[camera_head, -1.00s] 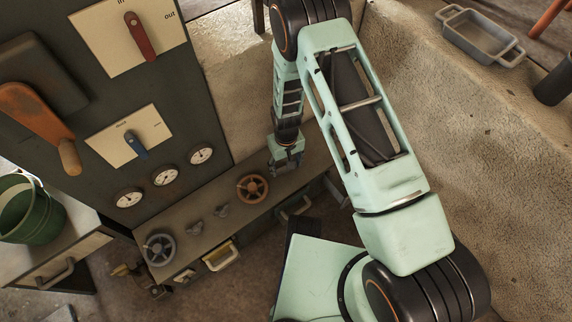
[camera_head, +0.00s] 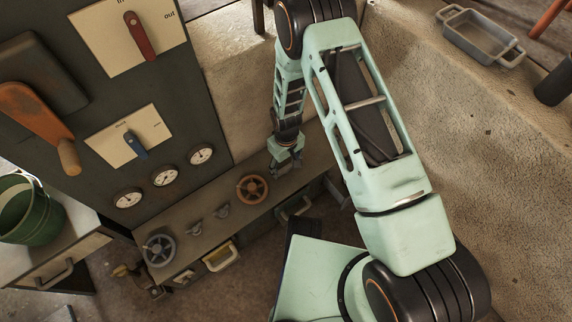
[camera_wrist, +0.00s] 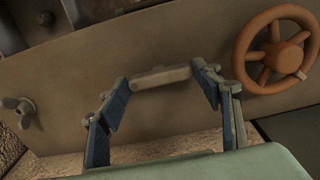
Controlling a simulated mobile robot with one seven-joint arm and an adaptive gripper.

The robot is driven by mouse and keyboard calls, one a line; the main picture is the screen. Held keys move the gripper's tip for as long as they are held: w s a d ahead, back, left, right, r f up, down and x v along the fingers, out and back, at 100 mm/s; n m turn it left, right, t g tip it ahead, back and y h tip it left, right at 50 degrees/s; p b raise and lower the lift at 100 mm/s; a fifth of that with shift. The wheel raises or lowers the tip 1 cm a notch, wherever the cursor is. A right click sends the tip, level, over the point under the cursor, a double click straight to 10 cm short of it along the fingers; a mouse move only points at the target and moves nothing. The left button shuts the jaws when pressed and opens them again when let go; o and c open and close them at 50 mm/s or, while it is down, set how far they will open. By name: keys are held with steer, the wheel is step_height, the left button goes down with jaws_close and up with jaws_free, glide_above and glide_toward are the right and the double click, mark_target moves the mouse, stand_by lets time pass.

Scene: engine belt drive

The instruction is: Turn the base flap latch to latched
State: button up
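My gripper (camera_head: 284,168) is at the far right end of the console ledge (camera_head: 212,213) in the head view. In the wrist view my gripper (camera_wrist: 162,88) is open, with two blue-padded fingers spread apart. A pale brown bar-shaped handle (camera_wrist: 160,76), which looks like the latch, lies on the panel between the fingertips. The left fingertip is close to the bar's left end, and the right fingertip is near its right end. I cannot tell whether they touch it. In the head view my gripper hides this handle. No readable label shows its setting.
An orange handwheel (camera_wrist: 278,50) is close to the right finger in the wrist view; it also shows in the head view (camera_head: 252,188). A wing-shaped knob (camera_wrist: 18,110) is at the left. A grey handwheel (camera_head: 159,250) and dial gauges (camera_head: 164,176) are farther left.

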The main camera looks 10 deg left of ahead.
mark_target(286, 167)
steer(key=o, duration=0.3)
steer(key=shift+o, duration=0.2)
step_height(286, 167, up, 12)
stand_by(0.5)
stand_by(0.4)
